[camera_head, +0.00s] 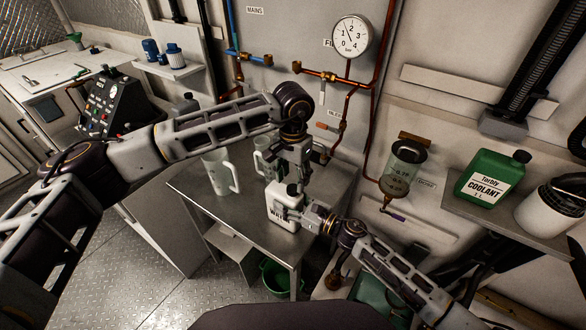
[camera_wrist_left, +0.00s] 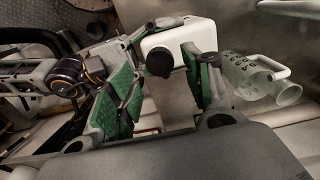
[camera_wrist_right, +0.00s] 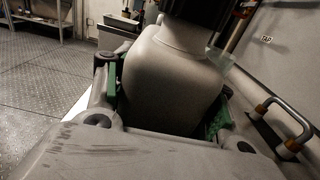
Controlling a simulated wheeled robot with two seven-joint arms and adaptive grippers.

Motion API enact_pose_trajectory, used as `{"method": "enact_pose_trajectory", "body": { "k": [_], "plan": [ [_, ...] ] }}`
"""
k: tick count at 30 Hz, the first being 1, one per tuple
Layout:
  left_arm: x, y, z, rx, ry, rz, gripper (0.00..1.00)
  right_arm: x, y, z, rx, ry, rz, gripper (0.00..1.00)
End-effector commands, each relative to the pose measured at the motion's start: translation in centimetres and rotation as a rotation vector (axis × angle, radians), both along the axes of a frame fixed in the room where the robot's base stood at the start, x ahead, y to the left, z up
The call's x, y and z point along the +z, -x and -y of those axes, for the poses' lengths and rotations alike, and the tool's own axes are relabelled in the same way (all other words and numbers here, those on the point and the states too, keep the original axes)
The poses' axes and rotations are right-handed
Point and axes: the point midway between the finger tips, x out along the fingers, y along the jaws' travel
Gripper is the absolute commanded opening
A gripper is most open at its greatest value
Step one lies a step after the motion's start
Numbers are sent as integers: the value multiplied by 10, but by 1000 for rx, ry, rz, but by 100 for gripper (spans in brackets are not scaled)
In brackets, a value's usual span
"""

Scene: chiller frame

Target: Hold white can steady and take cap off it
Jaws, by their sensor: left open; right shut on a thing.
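The white can (camera_head: 282,214) stands upright on the metal table, its label partly hidden. My right gripper (camera_head: 303,215) is shut on the can's body from the right; in the right wrist view the can (camera_wrist_right: 172,88) fills the space between the fingers. The dark cap (camera_wrist_left: 159,62) is on the can's top in the left wrist view, and its lower part shows in the right wrist view (camera_wrist_right: 197,10). My left gripper (camera_head: 294,178) is open and points down above the can, with the cap between its spread fingers in the left wrist view. Contact with the cap cannot be told.
Pipes and a gauge (camera_head: 351,37) are on the wall. A shelf at right holds a green coolant can (camera_head: 490,179). A green bucket (camera_head: 275,279) is below.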

Motion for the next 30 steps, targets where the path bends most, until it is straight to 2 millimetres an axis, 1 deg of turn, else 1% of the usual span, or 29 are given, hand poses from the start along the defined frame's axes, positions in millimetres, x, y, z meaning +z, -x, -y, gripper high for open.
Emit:
{"method": "enact_pose_trajectory", "body": {
  "k": [3, 10, 15, 23, 26, 30],
  "plan": [
    [-14, 0, 0, 0, 1, -2, 50, 0, 0, 0, 1, -1, 0, 0],
    [-34, 0, 0, 0, 1, -1, 50, 0, 0, 0, 1, -1, 0, 0],
    [-40, 0, 0, 0, 0, 0, 50, 0, 0, 0, 1, -1, 0, 0],
    [-40, 0, 0, 0, 1, 1, 50, 0, 0, 0, 1, -1, 0, 0],
    [-40, 0, 0, 0, 1, 1, 40, 0, 0, 0, 1, -1, 0, 0],
    [-40, 0, 0, 0, 1, 1, 22, 0, 0, 0, 1, -1, 0, 0]
  ]
}}
